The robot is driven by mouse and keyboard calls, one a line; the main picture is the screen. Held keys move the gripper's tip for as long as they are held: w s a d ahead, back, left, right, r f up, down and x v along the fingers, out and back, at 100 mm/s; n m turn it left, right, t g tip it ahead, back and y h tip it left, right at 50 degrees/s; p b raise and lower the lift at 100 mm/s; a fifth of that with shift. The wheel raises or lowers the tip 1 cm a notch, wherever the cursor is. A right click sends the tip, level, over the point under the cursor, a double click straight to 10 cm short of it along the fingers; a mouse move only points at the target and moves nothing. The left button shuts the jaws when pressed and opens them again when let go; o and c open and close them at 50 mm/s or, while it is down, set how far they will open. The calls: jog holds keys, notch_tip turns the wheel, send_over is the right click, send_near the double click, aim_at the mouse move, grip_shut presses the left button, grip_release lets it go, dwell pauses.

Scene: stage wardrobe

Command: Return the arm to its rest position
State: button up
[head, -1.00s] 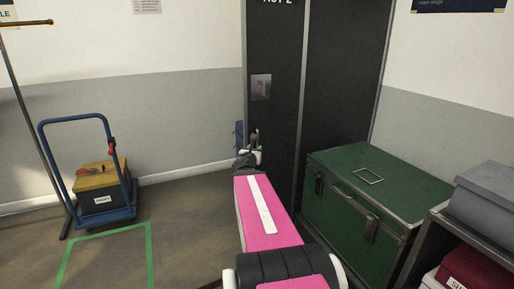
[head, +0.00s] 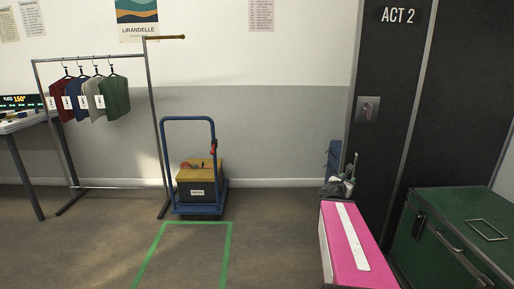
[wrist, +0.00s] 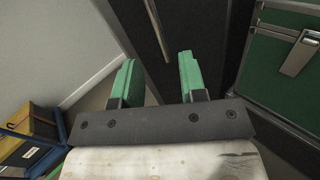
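My arm, with a pink link, reaches out at the lower right of the head view. My gripper (head: 347,177) is at its far end, small and partly hidden by the arm, in front of the dark ACT 2 cabinet (head: 388,150). In the wrist view my gripper (wrist: 158,80) shows two green fingers standing well apart, with nothing between them. The cabinet (wrist: 172,20) lies beyond the fingers there.
A green trunk (head: 455,235) stands at the right, close to my arm. A blue trolley (head: 203,211) carries a black and yellow box (head: 197,184). Green tape (head: 228,250) marks open floor. A table (head: 22,125) is at far left.

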jog(key=s+a+f+m+g+y, duration=0.2)
jog(key=a+f+m+g, duration=0.2)
jog(key=f+m, duration=0.35)
jog(key=s+a+f+m+g+y, duration=0.2)
jog(key=a+f+m+g, duration=0.3)
jog(key=m, duration=0.4)
jog(key=s+a+f+m+g+y, duration=0.1)
jog(key=s+a+f+m+y, duration=0.2)
jog(key=a, duration=0.5)
jog(key=s+a+f+m+g+y, duration=0.2)
jog(key=a+f+m+y, duration=0.3)
jog(key=a, duration=0.4)
notch_tip(320, 180, down, 2)
jog(key=shift+s+a+f+m+g+y, duration=0.1)
jog(key=shift+s+a+m+g+y, duration=0.15)
jog(key=shift+s+m, duration=0.45)
